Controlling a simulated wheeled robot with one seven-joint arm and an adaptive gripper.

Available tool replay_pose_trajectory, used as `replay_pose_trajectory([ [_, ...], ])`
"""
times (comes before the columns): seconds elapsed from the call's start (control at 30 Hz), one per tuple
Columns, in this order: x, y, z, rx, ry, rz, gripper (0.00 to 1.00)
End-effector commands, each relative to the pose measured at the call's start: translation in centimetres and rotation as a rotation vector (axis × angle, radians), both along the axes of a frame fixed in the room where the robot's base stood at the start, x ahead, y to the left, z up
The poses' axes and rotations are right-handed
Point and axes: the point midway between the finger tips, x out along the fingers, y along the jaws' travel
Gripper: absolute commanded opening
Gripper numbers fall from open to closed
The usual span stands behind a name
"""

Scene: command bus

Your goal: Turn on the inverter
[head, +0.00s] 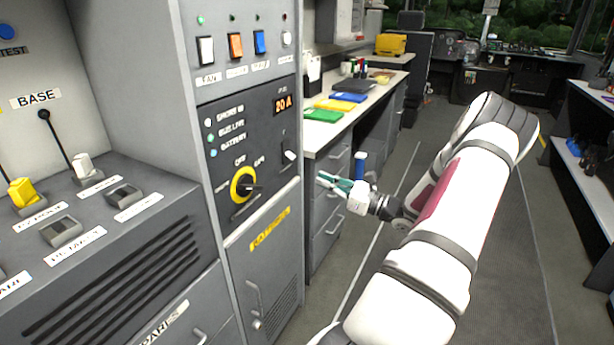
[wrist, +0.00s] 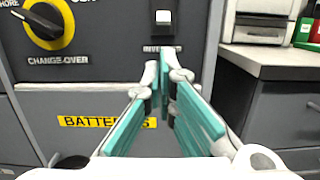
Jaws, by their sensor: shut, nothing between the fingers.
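My gripper (head: 323,178), with teal finger pads, is right of the panel in the head view. It is shut and empty. In the wrist view its fingertips (wrist: 158,72) point at the panel just below the switch. I cannot tell any contact.
A row of coloured rockers (head: 235,46) and a red 20 A display (head: 283,104) are higher on the cabinet. A yellow batteries label (head: 270,229) is on the door below. A counter (head: 325,130) with coloured folders stands to the right, beside an open aisle.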

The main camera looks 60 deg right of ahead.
Motion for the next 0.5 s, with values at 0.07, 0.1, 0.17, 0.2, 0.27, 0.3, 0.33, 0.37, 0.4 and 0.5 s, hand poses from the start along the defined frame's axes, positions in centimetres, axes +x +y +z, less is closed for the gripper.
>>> replay_pose_trajectory([
  [0.07, 1.0, 0.2, 0.1, 0.000, 0.000, 0.003, 0.00],
  [0.1, 1.6, 0.2, 0.1, 0.000, 0.000, 0.003, 0.00],
  [0.17, 2.6, 0.3, 0.3, -0.001, -0.001, 0.004, 0.00],
  [0.2, 3.4, 0.4, 0.3, -0.001, 0.000, 0.005, 0.00],
  [0.27, 4.4, 0.5, 0.5, 0.000, 0.000, 0.003, 0.00],
  [0.3, 5.1, 0.5, 0.6, -0.001, -0.001, 0.004, 0.00],
  [0.33, 5.6, 0.5, 0.7, -0.001, 0.000, 0.004, 0.00],
  [0.37, 6.1, 0.6, 0.8, -0.001, 0.001, 0.003, 0.00],
  [0.4, 6.7, 0.6, 0.9, 0.000, 0.000, 0.003, 0.00],
  [0.5, 7.9, 0.7, 1.1, -0.001, 0.001, 0.002, 0.00],
])
